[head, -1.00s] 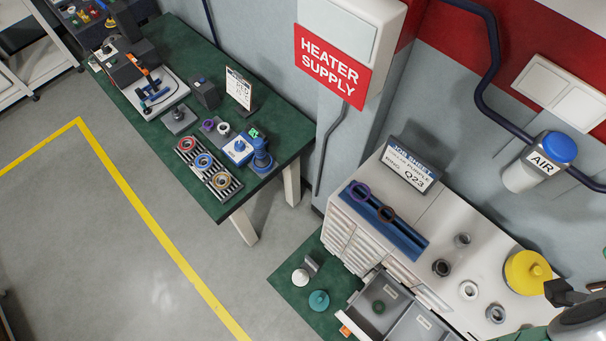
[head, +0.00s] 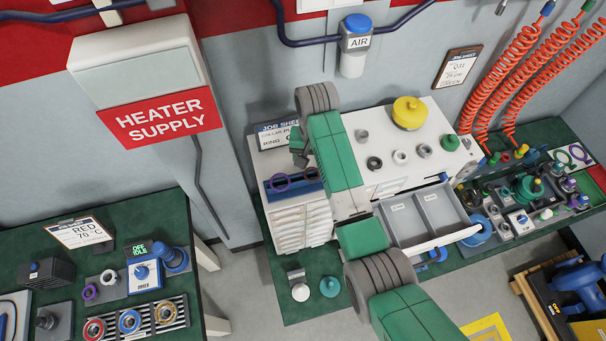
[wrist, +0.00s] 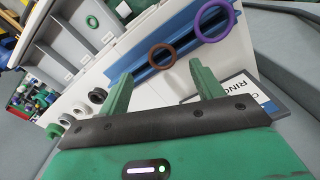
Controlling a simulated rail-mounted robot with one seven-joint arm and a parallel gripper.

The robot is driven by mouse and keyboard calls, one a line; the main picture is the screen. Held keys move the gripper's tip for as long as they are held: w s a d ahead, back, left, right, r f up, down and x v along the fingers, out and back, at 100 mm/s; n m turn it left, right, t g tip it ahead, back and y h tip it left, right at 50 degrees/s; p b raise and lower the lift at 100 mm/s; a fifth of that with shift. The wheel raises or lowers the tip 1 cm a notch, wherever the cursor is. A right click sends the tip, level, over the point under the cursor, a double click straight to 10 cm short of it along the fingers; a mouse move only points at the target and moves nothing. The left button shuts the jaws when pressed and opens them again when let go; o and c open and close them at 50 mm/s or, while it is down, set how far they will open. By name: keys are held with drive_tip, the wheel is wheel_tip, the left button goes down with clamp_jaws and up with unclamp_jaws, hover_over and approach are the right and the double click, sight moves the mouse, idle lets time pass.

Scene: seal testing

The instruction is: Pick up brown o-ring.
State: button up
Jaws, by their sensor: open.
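The brown o-ring (wrist: 162,57) stands upright in a blue slotted rack (wrist: 145,70), to the left of a larger purple ring (wrist: 214,20) in the wrist view. In the head view the brown o-ring (head: 312,174) shows beside my arm, and the blue rack (head: 293,186) lies on top of the white cabinet. My gripper (wrist: 163,84) is open and empty. Its two green fingers are spread, and the brown o-ring appears between and beyond their tips. The exact gap to the ring cannot be told. In the head view my arm hides part of the rack's surroundings.
A job sheet sign (head: 276,134) stands just behind the rack. Several grey and white collars and a yellow domed part (head: 409,113) sit on the cabinet top.

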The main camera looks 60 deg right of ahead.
drive_tip(key=shift+w+d+f+p, duration=0.1)
drive_tip(key=shift+d+f+p, duration=0.05)
drive_tip(key=shift+f, duration=1.25)
drive_tip(key=shift+w+d+f+p, duration=0.1)
drive_tip(key=shift+f+p, duration=0.05)
drive_tip(key=shift+f, duration=1.2)
drive_tip(key=shift+f, duration=0.1)
drive_tip(key=c, duration=1.1)
